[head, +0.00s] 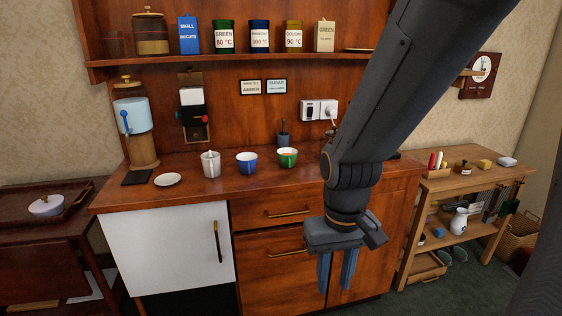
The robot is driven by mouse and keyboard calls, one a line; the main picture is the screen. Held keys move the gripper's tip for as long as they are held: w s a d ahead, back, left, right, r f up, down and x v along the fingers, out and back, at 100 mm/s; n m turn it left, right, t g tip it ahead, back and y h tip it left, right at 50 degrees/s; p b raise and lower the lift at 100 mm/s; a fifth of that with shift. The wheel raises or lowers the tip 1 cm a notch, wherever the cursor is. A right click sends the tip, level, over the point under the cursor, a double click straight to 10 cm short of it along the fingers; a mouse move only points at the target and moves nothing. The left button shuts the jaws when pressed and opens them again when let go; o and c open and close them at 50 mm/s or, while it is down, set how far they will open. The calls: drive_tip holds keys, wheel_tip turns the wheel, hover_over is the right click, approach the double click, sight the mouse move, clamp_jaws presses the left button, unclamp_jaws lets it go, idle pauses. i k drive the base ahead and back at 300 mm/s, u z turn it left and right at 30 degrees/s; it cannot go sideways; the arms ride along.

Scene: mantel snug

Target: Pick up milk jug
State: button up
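A small pale grey-white jug or mug (210,164) stands upright on the wooden counter (330,172), left of a blue cup (247,163) and a green cup (287,157). Another white jug-like vessel (459,221) stands on the lower shelf of the side table at the right. I cannot tell for sure which one is the milk jug. My gripper (336,287) points down in front of the cabinet drawers, below counter height. Its two fingers are apart with nothing between them. It is to the right of the counter jug and apart from both vessels. My arm hides part of the counter's right side.
A white saucer (167,180) and a dispenser (134,125) are at the counter's left. A shelf of canisters (260,37) runs above. The side table (472,181) holds small items. A tray (15,207) with a lidded white pot (46,205) is far left.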

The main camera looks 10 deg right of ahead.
sight(210, 160)
drive_tip(key=u, duration=0.25)
drive_tip(key=i, duration=0.9)
drive_tip(key=z, duration=0.65)
